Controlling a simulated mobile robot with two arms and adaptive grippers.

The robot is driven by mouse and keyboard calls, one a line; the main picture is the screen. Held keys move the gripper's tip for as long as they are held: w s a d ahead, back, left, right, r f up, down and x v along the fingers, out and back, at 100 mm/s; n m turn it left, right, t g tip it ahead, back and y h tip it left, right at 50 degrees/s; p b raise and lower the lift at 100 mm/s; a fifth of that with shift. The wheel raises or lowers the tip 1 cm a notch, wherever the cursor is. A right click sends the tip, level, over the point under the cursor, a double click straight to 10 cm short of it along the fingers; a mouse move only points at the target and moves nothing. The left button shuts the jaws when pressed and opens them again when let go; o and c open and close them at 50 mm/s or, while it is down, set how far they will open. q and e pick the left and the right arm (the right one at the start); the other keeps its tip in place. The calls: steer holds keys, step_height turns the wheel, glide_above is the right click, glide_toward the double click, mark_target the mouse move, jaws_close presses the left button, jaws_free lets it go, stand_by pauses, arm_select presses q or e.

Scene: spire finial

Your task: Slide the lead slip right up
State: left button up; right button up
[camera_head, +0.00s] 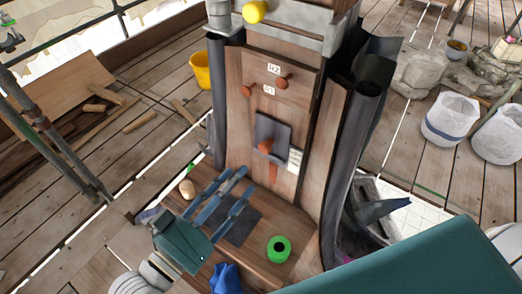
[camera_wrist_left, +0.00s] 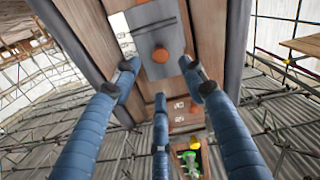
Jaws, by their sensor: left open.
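The lead slip (camera_head: 272,131) is a dark grey plate with an orange-brown knob (camera_head: 265,147), lying against the upright wooden panel (camera_head: 240,110). In the left wrist view the slip (camera_wrist_left: 152,28) and its knob (camera_wrist_left: 160,55) show just beyond the fingers. My left gripper (camera_head: 246,181) is open and empty, with its blue fingers below and left of the slip, pointing up toward it. In the left wrist view the fingers (camera_wrist_left: 160,78) are spread around the line to the knob, apparently not touching it. My right gripper is not in view.
Two similar knobs (camera_head: 281,83) with number labels sit higher on the panel. A pale paper label (camera_head: 295,159) is beside the slip. A green ring-shaped object (camera_head: 279,249) and a blue object (camera_head: 226,279) are on the ledge below. A yellow bucket (camera_head: 201,71) stands left.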

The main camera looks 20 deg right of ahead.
mark_target(263, 151)
arm_select(q)
steer(key=p+x, duration=0.2)
steer(key=x, duration=0.7)
steer(key=shift+r, duration=0.1)
steer(key=shift+w+d, duration=0.35)
steer(key=shift+d, duration=0.05)
jaws_close()
